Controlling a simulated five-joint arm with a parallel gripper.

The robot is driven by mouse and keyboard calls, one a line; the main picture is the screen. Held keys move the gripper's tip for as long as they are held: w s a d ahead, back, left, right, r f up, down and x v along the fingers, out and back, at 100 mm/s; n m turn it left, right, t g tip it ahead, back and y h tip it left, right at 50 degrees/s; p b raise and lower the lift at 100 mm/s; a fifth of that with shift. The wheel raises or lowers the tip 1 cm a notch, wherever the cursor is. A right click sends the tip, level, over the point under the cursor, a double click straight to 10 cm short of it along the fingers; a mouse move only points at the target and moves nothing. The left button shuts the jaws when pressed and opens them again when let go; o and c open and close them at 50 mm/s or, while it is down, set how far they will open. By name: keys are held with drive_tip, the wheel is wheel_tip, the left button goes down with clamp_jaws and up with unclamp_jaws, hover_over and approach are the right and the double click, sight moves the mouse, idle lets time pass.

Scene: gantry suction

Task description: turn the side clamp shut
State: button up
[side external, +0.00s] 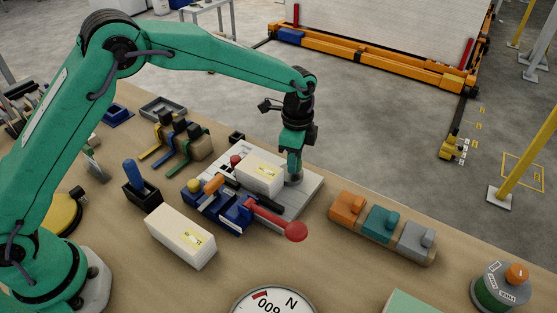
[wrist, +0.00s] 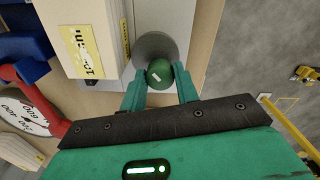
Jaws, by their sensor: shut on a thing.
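My gripper (side external: 294,172) points down over the right part of a pale grey plate (side external: 298,203), beside a white block (side external: 258,170) with a yellow label. In the wrist view my gripper (wrist: 159,84) is shut on a green knob (wrist: 158,71) with a white mark, standing on a round grey disc (wrist: 151,44). The knob sits beside the white block (wrist: 70,30); a gap between them is hard to judge. In the side external view my fingers hide the knob. A blue clamp body (side external: 236,214) with a red lever (side external: 275,219) stands at the plate's front edge.
A second white block (side external: 181,238) lies at the front left. Orange, teal and grey blocks (side external: 382,228) stand in a row to the right. A round dial (side external: 272,302) is at the front. Bare tabletop (side external: 345,262) lies between dial and blocks.

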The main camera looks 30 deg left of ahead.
drive_tip(key=n, duration=0.4)
drive_tip(key=shift+n, duration=0.3)
drive_tip(key=n, duration=0.5)
drive_tip(key=shift+a, duration=0.1)
drive_tip(key=o, duration=1)
drive_tip(key=shift+c, duration=0.2)
drive_tip(key=shift+r, duration=0.15)
drive_tip(key=shift+r, duration=3.75)
